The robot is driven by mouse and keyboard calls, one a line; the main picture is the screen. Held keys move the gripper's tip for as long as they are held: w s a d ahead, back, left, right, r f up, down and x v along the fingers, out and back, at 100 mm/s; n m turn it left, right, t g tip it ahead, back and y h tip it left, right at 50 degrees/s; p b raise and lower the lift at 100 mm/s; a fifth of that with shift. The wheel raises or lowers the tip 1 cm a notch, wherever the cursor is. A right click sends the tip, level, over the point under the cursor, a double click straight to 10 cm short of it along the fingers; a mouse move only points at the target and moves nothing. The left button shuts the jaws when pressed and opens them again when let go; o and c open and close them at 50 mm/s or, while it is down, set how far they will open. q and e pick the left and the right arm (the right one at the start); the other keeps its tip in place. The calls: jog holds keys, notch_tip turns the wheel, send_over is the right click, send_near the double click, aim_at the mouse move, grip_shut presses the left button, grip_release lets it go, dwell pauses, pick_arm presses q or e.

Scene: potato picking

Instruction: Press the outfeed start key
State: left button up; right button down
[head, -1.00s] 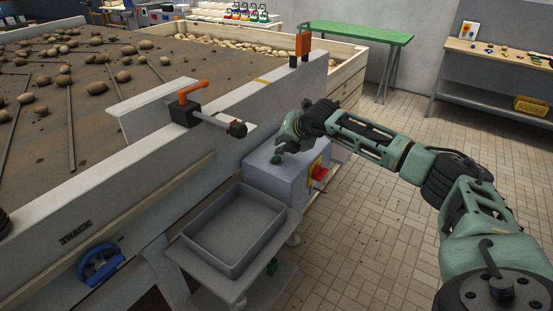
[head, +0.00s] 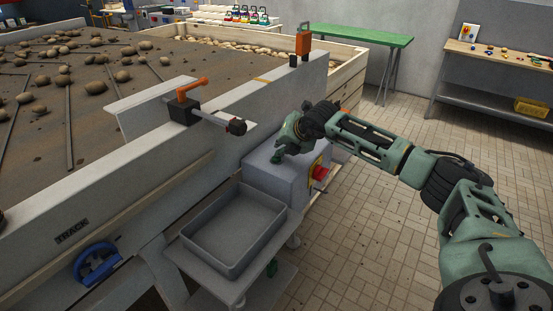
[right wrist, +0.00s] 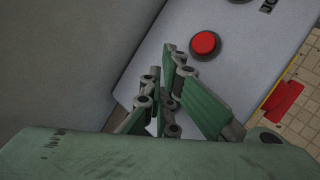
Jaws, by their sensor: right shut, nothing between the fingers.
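The grey control box (head: 270,183) stands beside the conveyor, with a red stop knob on yellow (head: 319,172) on its right face. My right gripper (head: 279,155) is shut and empty, pointing down over the box top. In the right wrist view its closed fingers (right wrist: 164,65) are over the box top (right wrist: 140,82). A round red button (right wrist: 205,43) lies just beyond the fingertips, uncovered. A dark round control (right wrist: 240,1) is cut off at the top edge. No start key can be made out clearly; the fingers hide part of the panel. My left gripper is out of view.
A grey tray (head: 190,236) sits in front of the box. The conveyor side wall (head: 130,195), with an orange-handled clamp (head: 190,88), runs along the left. A wooden crate of potatoes (head: 345,62) stands behind. Tiled floor (head: 370,240) is clear to the right.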

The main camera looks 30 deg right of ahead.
jog(key=shift+f+b, duration=0.4)
jog(key=shift+r, duration=0.1)
dwell(0.5)
jog(key=shift+r+p, duration=0.3)
jog(key=shift+r, duration=0.5)
notch_tip(320, 180, up, 5)
jog(key=shift+p, duration=1.05)
